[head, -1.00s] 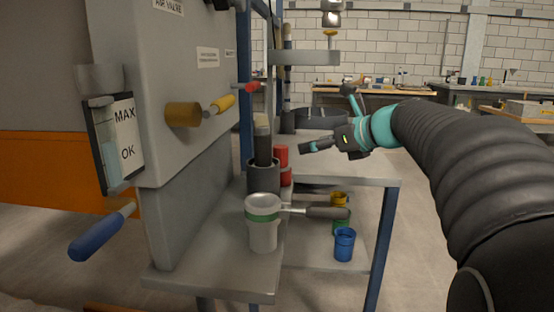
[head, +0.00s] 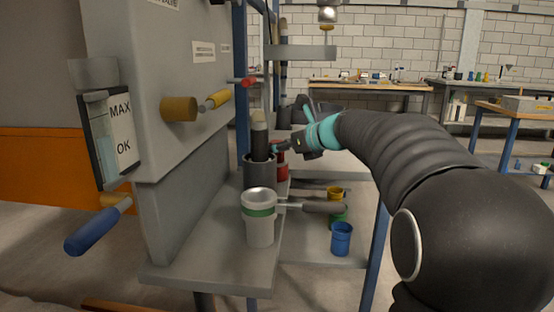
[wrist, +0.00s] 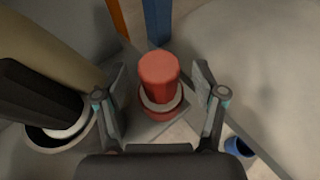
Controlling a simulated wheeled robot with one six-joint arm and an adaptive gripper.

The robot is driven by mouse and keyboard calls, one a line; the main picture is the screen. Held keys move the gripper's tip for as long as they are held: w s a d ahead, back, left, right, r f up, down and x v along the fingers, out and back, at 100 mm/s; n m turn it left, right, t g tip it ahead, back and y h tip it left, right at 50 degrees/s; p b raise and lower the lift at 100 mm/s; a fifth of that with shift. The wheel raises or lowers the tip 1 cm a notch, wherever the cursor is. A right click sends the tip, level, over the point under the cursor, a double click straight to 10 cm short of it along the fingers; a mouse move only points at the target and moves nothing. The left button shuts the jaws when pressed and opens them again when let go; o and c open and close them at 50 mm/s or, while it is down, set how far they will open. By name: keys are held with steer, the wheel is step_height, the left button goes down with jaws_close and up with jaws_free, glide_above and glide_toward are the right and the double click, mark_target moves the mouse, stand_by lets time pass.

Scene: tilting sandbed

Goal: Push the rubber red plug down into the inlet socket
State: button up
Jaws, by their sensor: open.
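The red plug (wrist: 158,70) stands upright between my finger pads in the wrist view. Below it are a pale grey ring (wrist: 148,102) and a wider red part, seemingly the inlet socket (wrist: 174,110). I cannot tell how deep the plug sits. My gripper (wrist: 160,74) is open, one finger on each side of the plug, with gaps showing on both sides. In the head view my gripper (head: 282,147) is at the red parts (head: 282,171) and hides most of the plug.
A dark cylinder in a grey cup (head: 258,172) stands close left of the plug. A pot with a green band (head: 259,222) and its handle are in front. A blue cup (head: 342,238) is on the lower shelf. The panel (head: 185,140) is on the left.

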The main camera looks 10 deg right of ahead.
steer(key=shift+w+a+f, duration=0.25)
steer(key=shift+w+a, duration=0.1)
steer(key=shift+w, duration=0.1)
steer(key=c, duration=1.3)
jaws_close()
steer(key=shift+r, duration=0.15)
